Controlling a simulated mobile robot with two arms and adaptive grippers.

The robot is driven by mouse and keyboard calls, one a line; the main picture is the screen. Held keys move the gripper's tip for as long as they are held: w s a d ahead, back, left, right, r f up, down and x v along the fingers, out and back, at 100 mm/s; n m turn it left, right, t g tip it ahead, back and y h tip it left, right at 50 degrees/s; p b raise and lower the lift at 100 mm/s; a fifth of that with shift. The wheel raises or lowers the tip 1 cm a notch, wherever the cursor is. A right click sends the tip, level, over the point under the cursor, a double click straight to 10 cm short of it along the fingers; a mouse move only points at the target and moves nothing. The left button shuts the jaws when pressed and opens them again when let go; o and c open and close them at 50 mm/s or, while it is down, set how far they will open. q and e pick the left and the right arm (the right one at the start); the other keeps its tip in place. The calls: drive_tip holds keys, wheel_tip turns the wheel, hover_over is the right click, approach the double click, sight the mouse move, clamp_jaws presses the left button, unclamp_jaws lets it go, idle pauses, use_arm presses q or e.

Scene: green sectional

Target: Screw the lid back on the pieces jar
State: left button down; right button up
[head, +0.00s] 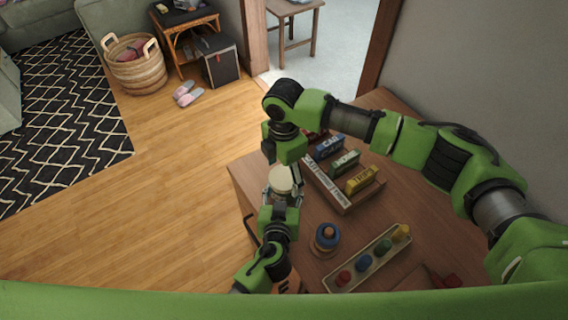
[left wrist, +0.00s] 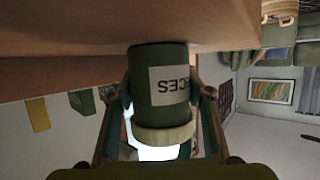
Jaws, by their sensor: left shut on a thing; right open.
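The pieces jar (left wrist: 146,85) is dark green with a pale label. In the left wrist view, which shows it upside down, it stands at the cabinet top. My left gripper (left wrist: 167,95) is shut on it, one finger on each side. The cream lid (head: 281,177) sits at the jar's mouth, and its rim also shows in the left wrist view (left wrist: 165,134). I cannot tell whether it is threaded. My right gripper (head: 283,168) points down from above, open, with its fingers around or just above the lid. The right arm partly hides the jar in the head view.
A wooden rack (head: 345,207) with small labelled boxes stands right of the jar. A blue ring stacker (head: 326,237) and a tray of coloured pegs (head: 340,283) lie nearer. The cabinet's left edge is close to the jar, with open floor (head: 170,200) beyond.

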drive_tip(key=shift+f, duration=0.35)
drive_tip(key=c, duration=1.1)
drive_tip(key=m, duration=0.5)
drive_tip(key=shift+c, duration=0.3)
drive_tip(key=m, duration=1.3)
drive_tip(key=o, duration=1.2)
drive_tip(key=shift+o, duration=0.2)
